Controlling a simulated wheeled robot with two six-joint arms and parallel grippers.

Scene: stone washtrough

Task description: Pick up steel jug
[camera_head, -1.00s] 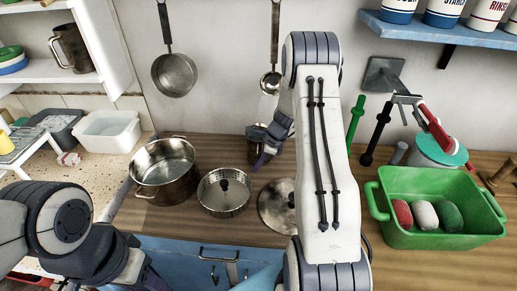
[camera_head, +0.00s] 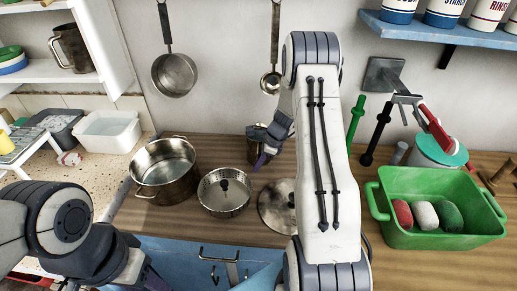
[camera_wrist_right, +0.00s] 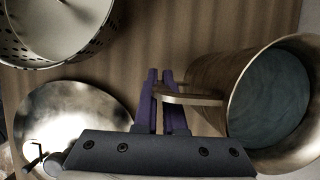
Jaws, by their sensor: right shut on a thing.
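The steel jug (camera_wrist_right: 275,95) is at the right in the right wrist view, its round mouth facing the camera and its inside dark. In the head view it shows only partly (camera_head: 252,150), behind my right gripper (camera_head: 263,158). The purple fingers of my right gripper (camera_wrist_right: 165,100) are shut on the jug's flat handle (camera_wrist_right: 190,98). I cannot tell if the jug's base touches the wooden counter. My left gripper (camera_head: 152,280) is at the bottom left of the head view, mostly cut off, so its fingers are hidden.
A large pot (camera_head: 165,185), a perforated strainer (camera_head: 224,205) and a round lid (camera_head: 274,208) stand left of and in front of the jug. A ladle (camera_head: 270,82) and a pan (camera_head: 174,75) hang behind. A green tub (camera_head: 445,240) is at the right.

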